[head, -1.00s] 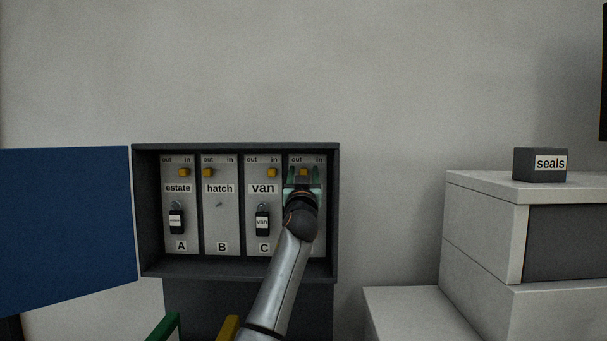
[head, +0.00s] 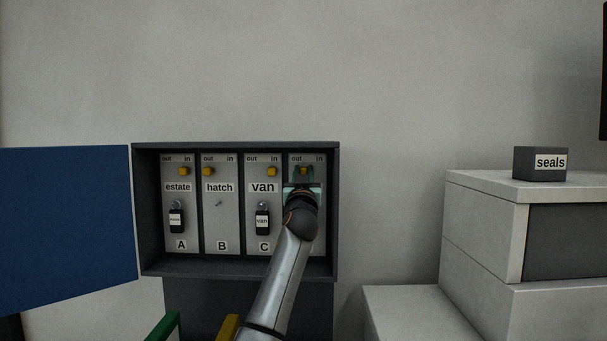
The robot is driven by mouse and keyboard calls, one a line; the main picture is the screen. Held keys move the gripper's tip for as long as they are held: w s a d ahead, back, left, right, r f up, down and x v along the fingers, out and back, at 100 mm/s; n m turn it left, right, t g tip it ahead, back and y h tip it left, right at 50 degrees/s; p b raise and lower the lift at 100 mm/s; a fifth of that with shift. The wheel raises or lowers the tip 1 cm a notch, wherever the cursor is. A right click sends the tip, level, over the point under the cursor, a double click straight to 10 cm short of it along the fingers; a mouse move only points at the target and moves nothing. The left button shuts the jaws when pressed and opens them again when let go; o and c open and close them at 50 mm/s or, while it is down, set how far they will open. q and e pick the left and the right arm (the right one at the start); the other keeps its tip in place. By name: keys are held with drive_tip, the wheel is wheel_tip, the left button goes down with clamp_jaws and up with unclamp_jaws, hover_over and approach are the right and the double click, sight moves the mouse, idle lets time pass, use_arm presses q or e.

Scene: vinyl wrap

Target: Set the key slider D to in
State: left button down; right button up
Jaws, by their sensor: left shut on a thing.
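The open key cabinet (head: 336,215) hangs on the wall with several panels, each with a yellow slider under "out" and "in". The rightmost panel (head: 317,240) is partly covered by my arm, and its label and letter are hidden. Its yellow slider knob (head: 303,171) shows between the "out" and "in" marks, a little toward "out". My left gripper (head: 304,173) reaches up in front of this panel, with its fingertips shut on that knob. My right gripper is not in view.
Sliders A (head: 184,171) and C (head: 272,171) sit at "in"; slider B (head: 208,171) sits at "out". Keys (head: 176,220) hang on A and C. The blue door (head: 65,230) stands open at left. White cabinets with a "seals" box (head: 525,166) stand right.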

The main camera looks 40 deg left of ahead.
sight(320, 165)
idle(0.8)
use_arm(q)
drive_tip(key=w+d+b, duration=0.1)
drive_tip(key=w+d, duration=0.1)
drive_tip(key=d, duration=0.1)
drive_tip(key=shift+w+b, duration=0.3)
drive_tip(key=shift+b, duration=0.1)
drive_tip(key=c, duration=0.9)
unclamp_jaws()
drive_tip(key=shift+d, duration=0.15)
drive_tip(key=shift+o, duration=1.1)
